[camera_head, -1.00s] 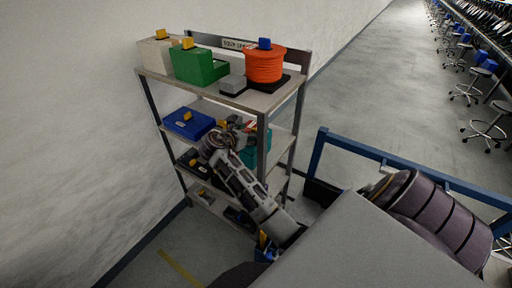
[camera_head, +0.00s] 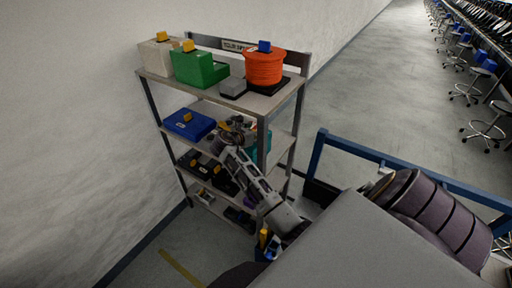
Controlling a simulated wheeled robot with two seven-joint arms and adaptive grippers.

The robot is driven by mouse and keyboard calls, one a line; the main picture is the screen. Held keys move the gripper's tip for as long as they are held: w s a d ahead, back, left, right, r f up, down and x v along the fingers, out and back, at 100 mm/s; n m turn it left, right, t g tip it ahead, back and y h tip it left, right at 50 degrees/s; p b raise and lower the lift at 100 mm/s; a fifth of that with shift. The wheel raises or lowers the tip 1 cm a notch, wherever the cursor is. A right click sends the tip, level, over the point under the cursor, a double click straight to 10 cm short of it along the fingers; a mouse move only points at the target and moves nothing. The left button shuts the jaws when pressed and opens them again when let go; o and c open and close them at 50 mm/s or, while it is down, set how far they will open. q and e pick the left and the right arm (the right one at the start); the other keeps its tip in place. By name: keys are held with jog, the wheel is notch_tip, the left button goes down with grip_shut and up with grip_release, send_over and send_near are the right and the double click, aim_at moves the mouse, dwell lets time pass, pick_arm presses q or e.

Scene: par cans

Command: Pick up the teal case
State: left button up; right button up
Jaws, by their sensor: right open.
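The teal case (camera_head: 267,142) sits on the second shelf from the top, at its right end. It is partly hidden behind the front shelf post and my right gripper. My right gripper (camera_head: 240,124) reaches in over the second shelf from the front and is open. It is just left of the teal case; I cannot tell whether it touches the case. My left gripper is not in view.
The shelf rack's top board (camera_head: 215,89) holds a green box (camera_head: 196,68), a cream box (camera_head: 157,57) and an orange spool (camera_head: 264,67). A blue case (camera_head: 188,124) lies left on the second shelf. Dark items fill lower shelves. A blue rail (camera_head: 380,154) stands right.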

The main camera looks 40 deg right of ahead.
dwell(0.5)
jog(key=shift+d, duration=0.1)
grip_shut()
